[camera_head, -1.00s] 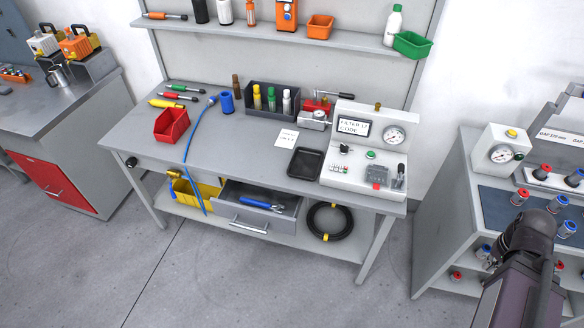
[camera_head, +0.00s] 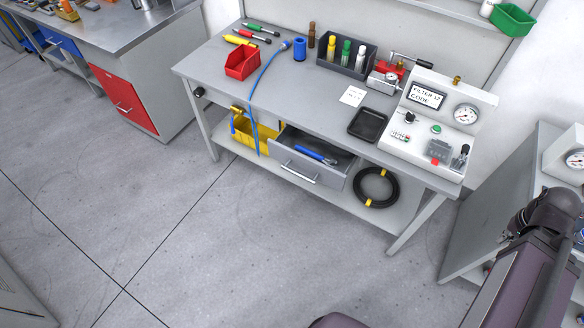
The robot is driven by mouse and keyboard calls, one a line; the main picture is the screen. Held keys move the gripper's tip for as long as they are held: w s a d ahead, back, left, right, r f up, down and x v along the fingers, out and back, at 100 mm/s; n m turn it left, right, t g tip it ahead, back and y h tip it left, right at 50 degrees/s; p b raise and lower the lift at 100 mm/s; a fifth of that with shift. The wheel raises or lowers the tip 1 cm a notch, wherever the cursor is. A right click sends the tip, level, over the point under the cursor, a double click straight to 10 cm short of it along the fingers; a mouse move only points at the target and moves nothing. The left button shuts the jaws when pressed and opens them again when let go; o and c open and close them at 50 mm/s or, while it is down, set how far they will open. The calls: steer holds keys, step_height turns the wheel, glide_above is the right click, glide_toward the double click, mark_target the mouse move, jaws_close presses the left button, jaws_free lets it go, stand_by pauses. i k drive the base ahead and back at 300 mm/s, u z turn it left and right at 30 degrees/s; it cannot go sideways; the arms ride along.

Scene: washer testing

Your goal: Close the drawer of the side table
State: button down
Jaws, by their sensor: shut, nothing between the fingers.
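A grey drawer (camera_head: 310,171) under the top of the grey workbench (camera_head: 330,110) in the middle stands pulled out toward me. Its front has a pale bar handle (camera_head: 299,174), and a blue-handled tool (camera_head: 316,154) lies inside. A red drawer front (camera_head: 122,98) with a handle is on the grey cabinet at the left, and a blue drawer front (camera_head: 62,40) is farther left. Which of these the task calls the side table, I cannot tell. My dark arm shows at the lower right, well apart from the open drawer. My gripper is not in view.
A blue hose (camera_head: 254,110) hangs over the bench front, left of the open drawer. A yellow bin (camera_head: 258,130) and a coiled black hose (camera_head: 376,188) are on the lower shelf. Grey floor before the bench is clear. Another grey unit (camera_head: 510,200) stands at the right.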

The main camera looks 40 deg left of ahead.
mark_target(282, 150)
steer(key=u, duration=5)
steer(key=i, duration=0.1)
steer(key=z, duration=3.2)
steer(key=k, duration=0.95)
steer(key=z, duration=0.2)
steer(key=i, duration=0.75)
steer(key=u, duration=0.05)
